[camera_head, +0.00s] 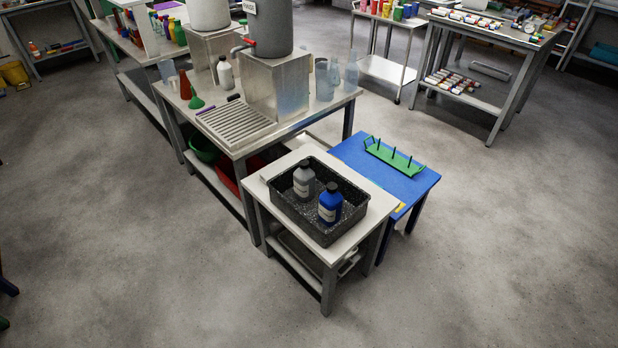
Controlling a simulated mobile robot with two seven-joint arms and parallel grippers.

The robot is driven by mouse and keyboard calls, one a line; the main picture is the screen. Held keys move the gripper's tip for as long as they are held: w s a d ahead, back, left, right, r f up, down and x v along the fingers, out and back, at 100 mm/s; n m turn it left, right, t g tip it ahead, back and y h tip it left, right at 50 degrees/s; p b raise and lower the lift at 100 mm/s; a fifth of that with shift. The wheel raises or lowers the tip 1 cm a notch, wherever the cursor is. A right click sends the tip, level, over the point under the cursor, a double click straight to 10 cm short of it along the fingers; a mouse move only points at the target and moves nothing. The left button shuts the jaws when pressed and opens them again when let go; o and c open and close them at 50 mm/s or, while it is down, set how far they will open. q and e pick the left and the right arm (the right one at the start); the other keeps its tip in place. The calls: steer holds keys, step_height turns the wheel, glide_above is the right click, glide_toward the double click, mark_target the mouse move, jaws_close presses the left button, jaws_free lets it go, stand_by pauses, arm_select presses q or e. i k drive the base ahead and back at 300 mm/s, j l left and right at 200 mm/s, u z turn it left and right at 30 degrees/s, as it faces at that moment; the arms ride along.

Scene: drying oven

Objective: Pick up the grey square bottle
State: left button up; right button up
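The grey square bottle (304,180) stands upright in a dark speckled tray (345,232) on a small white-topped table. It has a dark cap and a pale label. A blue bottle (330,204) with a dark cap stands beside it in the same tray, to the right and nearer to me. The grey bottle's base is partly hidden by the tray's near wall and the blue bottle. Neither of my grippers shows in the head view.
A blue table (415,186) with a green pegged rack (394,158) adjoins the white table (327,257) on the right. Behind stands a long bench (330,109) with metal boxes, drums, a ribbed drainer and vessels.

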mark_target(304, 176)
steer(key=i+j+z, duration=0.1)
steer(key=z, duration=0.35)
steer(key=i+j+z, duration=0.1)
steer(key=z, duration=0.35)
steer(key=j+z, duration=0.2)
steer(key=z, duration=0.25)
steer(key=i, duration=0.05)
